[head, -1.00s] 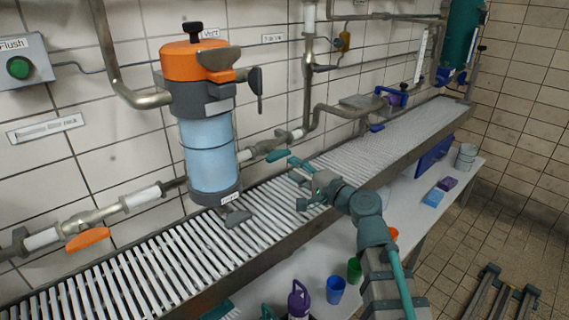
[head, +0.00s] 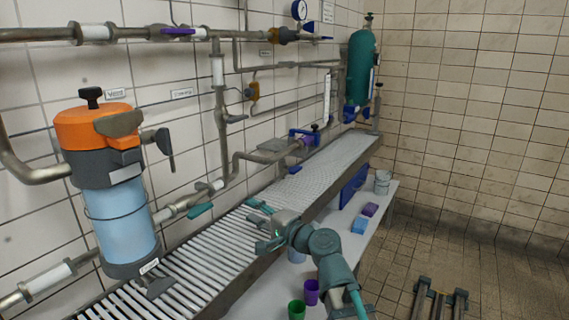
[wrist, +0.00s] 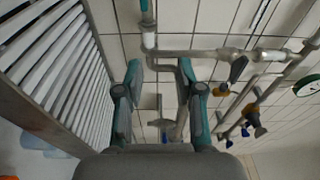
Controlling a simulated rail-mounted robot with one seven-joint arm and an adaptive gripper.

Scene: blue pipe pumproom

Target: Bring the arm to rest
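My gripper (head: 260,226) is over the slatted grate, to the right of a teal valve handle (head: 200,210) on the wall pipe. The wrist view shows its two teal-and-grey fingers (wrist: 161,75) spread apart with nothing between them. My arm comes up from the lower right of the head view. The gripper appears clear of the pipes.
A blue canister with an orange top (head: 95,130) stands at the left. The slatted grate (head: 205,255) runs along the piped wall. Below is a white shelf (head: 262,290) with purple (head: 311,291) and green (head: 297,310) cups. Tiled floor (head: 400,270) lies at right.

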